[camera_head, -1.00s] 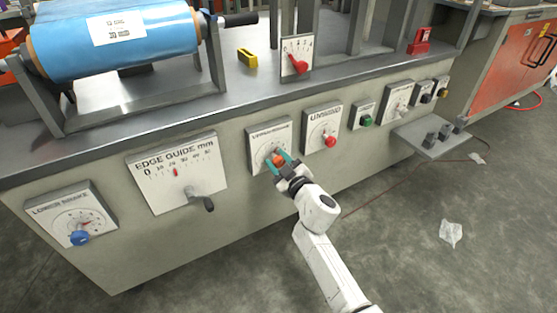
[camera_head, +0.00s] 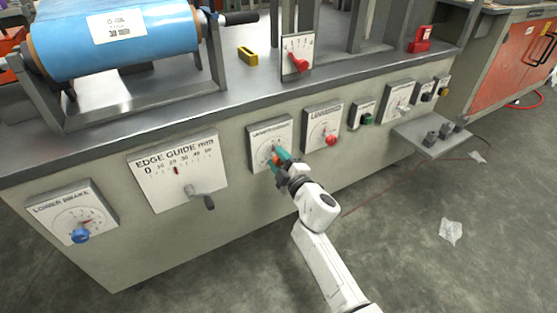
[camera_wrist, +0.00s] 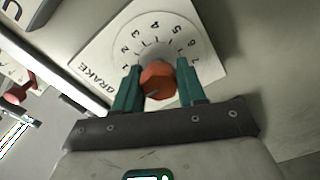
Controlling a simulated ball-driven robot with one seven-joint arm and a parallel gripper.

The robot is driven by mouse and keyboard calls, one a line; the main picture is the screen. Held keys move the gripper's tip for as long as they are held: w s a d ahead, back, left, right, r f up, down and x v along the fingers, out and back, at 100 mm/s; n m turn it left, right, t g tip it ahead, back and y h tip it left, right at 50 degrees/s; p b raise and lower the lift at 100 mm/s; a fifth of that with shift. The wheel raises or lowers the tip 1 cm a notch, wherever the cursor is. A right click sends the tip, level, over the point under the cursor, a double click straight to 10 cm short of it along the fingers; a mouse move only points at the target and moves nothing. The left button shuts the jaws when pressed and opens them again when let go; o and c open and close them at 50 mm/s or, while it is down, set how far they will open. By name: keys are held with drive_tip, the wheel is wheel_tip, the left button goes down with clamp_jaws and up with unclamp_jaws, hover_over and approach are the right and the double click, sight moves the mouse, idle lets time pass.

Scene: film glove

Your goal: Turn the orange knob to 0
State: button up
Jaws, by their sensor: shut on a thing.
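The orange knob (camera_wrist: 157,80) sits at the centre of a round numbered dial on a white plate (camera_wrist: 95,68) marked BRAKE. My gripper (camera_wrist: 160,88) has its teal fingers on either side of the knob, shut on it. In the head view the orange knob (camera_head: 276,160) is partly covered by my gripper (camera_head: 281,158) at the bench front. In the wrist view, figures up to 7 show around the dial's far side. The near side is hidden by the knob and fingers. I cannot tell which figure the knob marks.
The edge guide panel with its grey lever (camera_head: 205,197) is to the left, the blue knob (camera_head: 81,236) farther left. A red knob (camera_head: 331,140) is close on the right, with a green knob (camera_head: 367,119) beyond. The floor below is open.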

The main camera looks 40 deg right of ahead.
drive_tip(key=shift+a, duration=0.15)
drive_tip(key=o, duration=1)
drive_tip(key=shift+o, duration=0.2)
drive_tip(key=p+v, duration=0.1)
drive_tip(key=v, duration=0.9)
drive_tip(key=shift+s+p, duration=0.4)
